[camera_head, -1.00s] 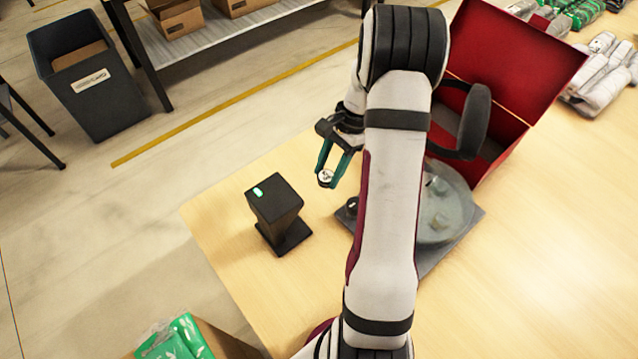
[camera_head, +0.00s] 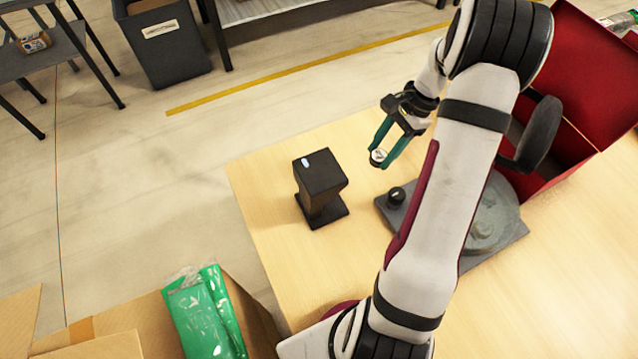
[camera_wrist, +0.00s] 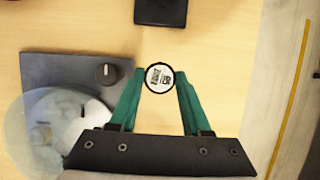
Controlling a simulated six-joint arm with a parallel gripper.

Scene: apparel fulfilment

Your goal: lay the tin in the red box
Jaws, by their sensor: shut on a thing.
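The tin (camera_wrist: 159,77) is a small round thing with a dark rim and a white printed label. My gripper (camera_wrist: 159,82) is shut on it, with one green finger on each side. In the head view the tin (camera_head: 378,156) hangs at the fingertips of my gripper (camera_head: 382,154), above the table near its back edge. The red box (camera_head: 597,70) stands open at the right, its lid raised and its inside partly hidden behind my arm. The tin is apart from the box, to its left.
A black scanner-like stand (camera_head: 320,185) is on the table left of my gripper. A grey plate with a knob (camera_head: 397,197) and round disc lies under my arm. A carton holding green packets (camera_head: 205,315) is at the lower left. Bare table (camera_head: 290,262) lies in front.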

